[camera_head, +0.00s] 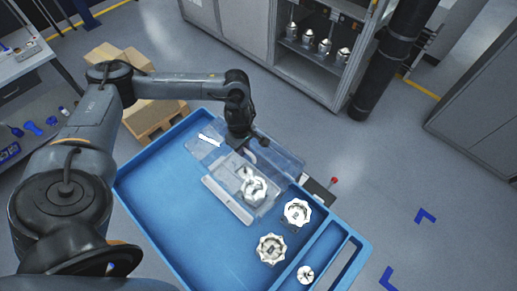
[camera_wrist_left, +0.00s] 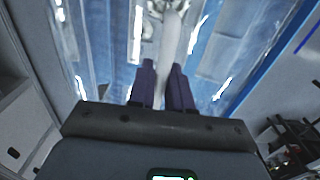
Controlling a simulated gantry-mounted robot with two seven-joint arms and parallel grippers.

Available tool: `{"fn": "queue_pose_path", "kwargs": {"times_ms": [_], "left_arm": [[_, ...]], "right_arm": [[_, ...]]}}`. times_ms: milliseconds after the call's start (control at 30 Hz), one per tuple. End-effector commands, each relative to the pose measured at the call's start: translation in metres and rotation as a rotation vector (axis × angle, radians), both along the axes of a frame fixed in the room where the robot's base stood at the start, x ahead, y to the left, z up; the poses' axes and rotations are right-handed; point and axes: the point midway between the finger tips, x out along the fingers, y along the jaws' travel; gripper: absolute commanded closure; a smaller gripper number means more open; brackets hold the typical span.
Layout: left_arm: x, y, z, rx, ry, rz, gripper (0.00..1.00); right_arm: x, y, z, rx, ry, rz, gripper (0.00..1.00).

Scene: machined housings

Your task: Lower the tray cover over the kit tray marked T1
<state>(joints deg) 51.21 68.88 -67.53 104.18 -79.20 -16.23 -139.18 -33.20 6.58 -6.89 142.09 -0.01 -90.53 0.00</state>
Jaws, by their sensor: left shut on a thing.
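The clear tray cover (camera_head: 280,158) is see-through with faint edges. My left gripper (camera_head: 243,142) is at its far side, shut on it. In the left wrist view the two dark fingertips (camera_wrist_left: 163,88) close on a pale strip, and the clear sheet (camera_wrist_left: 115,40) spreads beyond them. The kit tray (camera_head: 228,200) is a pale tray with a white front edge, on the blue surface below and beside the cover. A metal ring-shaped housing (camera_head: 254,188) shows in the tray area. Cover and tray overlap in the picture; I cannot tell whether they touch. No T1 mark is readable.
The blue bench top (camera_head: 165,205) has a raised rim. Two toothed metal housings (camera_head: 297,212) (camera_head: 271,249) and a small metal part (camera_head: 305,274) stand at the right front. The left part of the bench is clear. A red-knobbed item (camera_head: 333,181) is beyond the right edge.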

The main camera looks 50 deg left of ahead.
Motion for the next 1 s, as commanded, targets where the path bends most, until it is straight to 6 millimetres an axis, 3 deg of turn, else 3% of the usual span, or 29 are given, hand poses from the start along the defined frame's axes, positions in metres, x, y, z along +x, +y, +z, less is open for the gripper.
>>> {"fn": "queue_pose_path", "kwargs": {"times_ms": [300, 1000], "left_arm": [[-0.02, 0.025, 0.002, -0.001, 0.0, -0.002, 1.0], [-0.021, 0.027, 0.001, 0.0, -0.003, -0.001, 1.0]], "right_arm": [[0.0, -0.002, 0.007, -0.007, 0.0, 0.004, 1.0], [0.0, -0.001, 0.002, -0.004, 0.0, 0.003, 1.0]]}}
